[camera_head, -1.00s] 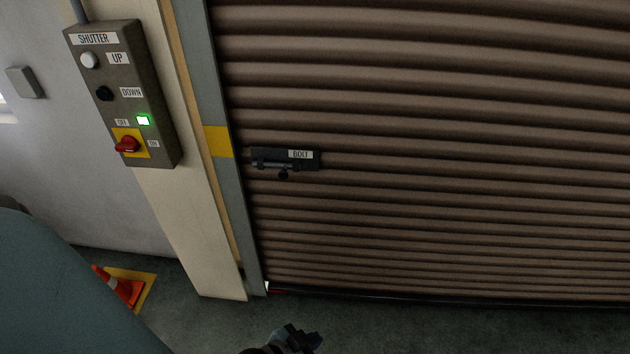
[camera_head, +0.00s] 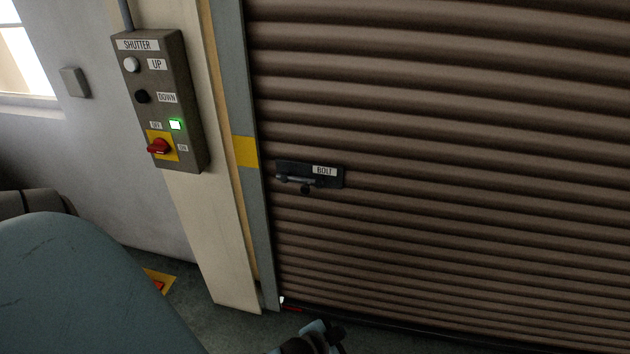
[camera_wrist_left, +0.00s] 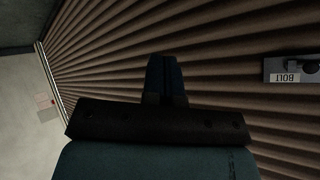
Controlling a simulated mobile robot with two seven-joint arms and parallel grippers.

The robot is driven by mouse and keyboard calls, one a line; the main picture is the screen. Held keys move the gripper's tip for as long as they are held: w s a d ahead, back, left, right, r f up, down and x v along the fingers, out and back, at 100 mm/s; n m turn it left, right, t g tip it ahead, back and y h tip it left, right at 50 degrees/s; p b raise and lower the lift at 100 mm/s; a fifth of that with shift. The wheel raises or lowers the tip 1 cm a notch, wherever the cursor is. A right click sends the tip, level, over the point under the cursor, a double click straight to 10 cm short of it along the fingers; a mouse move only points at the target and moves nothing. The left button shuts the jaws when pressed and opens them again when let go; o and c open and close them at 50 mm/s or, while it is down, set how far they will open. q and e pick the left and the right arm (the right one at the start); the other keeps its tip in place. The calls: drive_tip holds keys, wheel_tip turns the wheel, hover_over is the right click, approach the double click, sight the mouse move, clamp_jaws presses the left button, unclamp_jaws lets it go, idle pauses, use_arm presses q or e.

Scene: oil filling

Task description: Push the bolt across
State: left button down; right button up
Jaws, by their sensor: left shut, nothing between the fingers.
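The bolt (camera_head: 298,180) is a dark metal bar with a round knob (camera_head: 305,189), on a black plate labelled BOLT on the brown ribbed shutter (camera_head: 450,160), near its left edge. In the left wrist view part of the bolt plate (camera_wrist_left: 292,68) shows at the right edge, its label upside down. My left gripper (camera_wrist_left: 167,78) is shut and empty, its fingers in front of the shutter and well to the left of the plate in that view. In the head view the gripper (camera_head: 322,332) shows at the bottom edge, below the bolt and apart from it. The right gripper is not in view.
A grey SHUTTER control box (camera_head: 162,100) with UP and DOWN buttons, a lit green lamp and a red switch hangs left of the door frame (camera_head: 240,200). The space before the shutter looks clear.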

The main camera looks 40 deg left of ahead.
use_arm(q)
drive_tip(key=w+a+y+b, duration=0.3)
drive_tip(key=w+a+y, duration=0.5)
drive_tip(key=w+a, duration=0.6)
drive_tip(key=w+a+r+g+y+b, duration=0.1)
drive_tip(key=w+a+r+y, duration=0.1)
drive_tip(key=w+r+y, duration=0.1)
drive_tip(key=w+a+r+n+g+y+b, duration=0.1)
drive_tip(key=w+a+r+g+y, duration=0.1)
drive_tip(key=w+r, duration=0.4)
drive_tip(key=shift+a+r+y, duration=0.3)
drive_tip(key=shift+a+y, duration=0.45)
drive_tip(key=shift+y, duration=0.45)
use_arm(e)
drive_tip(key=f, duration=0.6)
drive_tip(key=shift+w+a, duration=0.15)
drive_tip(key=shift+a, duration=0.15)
use_arm(q)
drive_tip(key=shift+w, duration=0.1)
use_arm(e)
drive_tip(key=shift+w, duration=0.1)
